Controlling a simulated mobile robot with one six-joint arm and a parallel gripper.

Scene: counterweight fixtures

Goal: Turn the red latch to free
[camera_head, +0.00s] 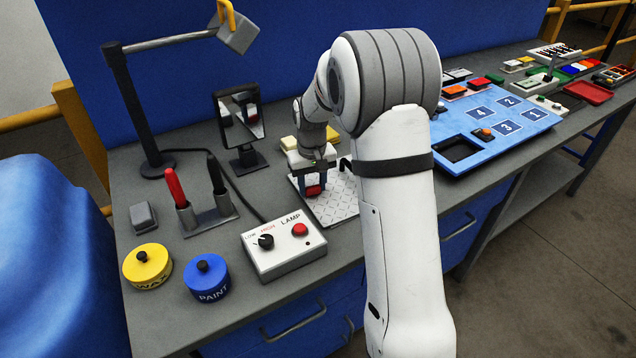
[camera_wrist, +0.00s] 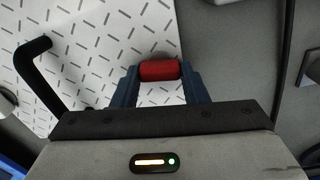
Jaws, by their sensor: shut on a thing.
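The red latch (camera_wrist: 159,71) is a short, rounded red bar between my fingertips in the wrist view. It also shows in the head view (camera_head: 314,190), low between the fingers. My gripper (camera_head: 313,188) is shut on it, with one blue-grey finger at each end, and it also shows in the wrist view (camera_wrist: 160,82). The latch sits over a white plate with dark dashes (camera_head: 338,205). What lies under the latch, and any free mark, is hidden or too small to tell.
A black bent handle (camera_wrist: 35,58) stands on the plate close to my gripper. A lamp box (camera_head: 283,258) with a dial and red button is in front. A mirror (camera_head: 240,120) stands behind left. A blue tray board (camera_head: 495,125) lies right, past my arm.

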